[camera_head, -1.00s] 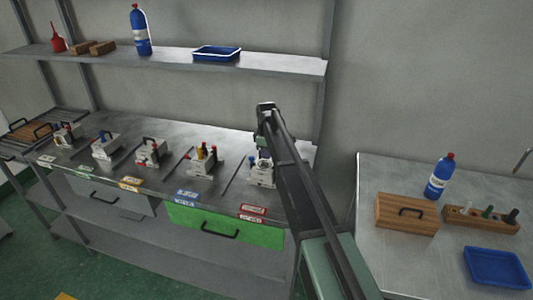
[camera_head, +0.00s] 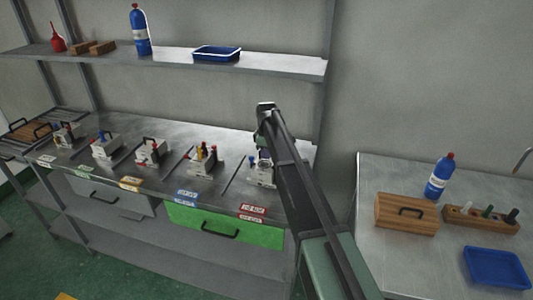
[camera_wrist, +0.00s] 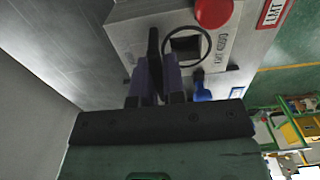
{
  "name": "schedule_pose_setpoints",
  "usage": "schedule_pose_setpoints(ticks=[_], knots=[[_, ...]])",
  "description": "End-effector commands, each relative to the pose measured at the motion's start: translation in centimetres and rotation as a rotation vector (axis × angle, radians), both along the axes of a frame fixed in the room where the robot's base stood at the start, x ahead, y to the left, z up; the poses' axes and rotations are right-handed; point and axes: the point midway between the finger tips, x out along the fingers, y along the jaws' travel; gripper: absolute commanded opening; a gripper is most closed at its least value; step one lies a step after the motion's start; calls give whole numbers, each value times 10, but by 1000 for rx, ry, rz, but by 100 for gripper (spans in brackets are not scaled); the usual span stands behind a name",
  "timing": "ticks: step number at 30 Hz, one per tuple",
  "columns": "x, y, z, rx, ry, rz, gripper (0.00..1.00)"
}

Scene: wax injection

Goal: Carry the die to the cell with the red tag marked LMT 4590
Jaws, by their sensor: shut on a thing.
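The die (camera_head: 262,173) is a pale block at the right end of the steel bench. In the wrist view the die (camera_wrist: 125,32) shows a red knob, a dark square opening and a printed label that seems to begin LMT. My gripper (camera_wrist: 160,75) is shut on its dark handle. In the head view my gripper (camera_head: 265,145) is partly hidden by my arm. A red tag (camera_head: 252,208) is on the bench's front edge just below the die. The red tag in the wrist view (camera_wrist: 274,12) reads LMT, with its number cut off. I cannot tell whether the die touches the bench.
Several other dies, such as one with yellow and red parts (camera_head: 203,158), stand to the left behind coloured tags. Thin dividers separate the cells. A green drawer (camera_head: 190,222) is below. A side table (camera_head: 380,170) at the right holds a wooden box (camera_head: 407,225) and a bottle (camera_head: 439,177).

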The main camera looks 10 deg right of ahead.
Motion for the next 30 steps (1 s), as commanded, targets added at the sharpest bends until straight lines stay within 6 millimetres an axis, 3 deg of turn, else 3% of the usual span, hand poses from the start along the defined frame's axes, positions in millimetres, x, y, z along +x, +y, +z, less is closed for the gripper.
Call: schedule_pose_setpoints(ticks=[30], knots=[[0, 0, -21, 0, 0, 0, 0]])
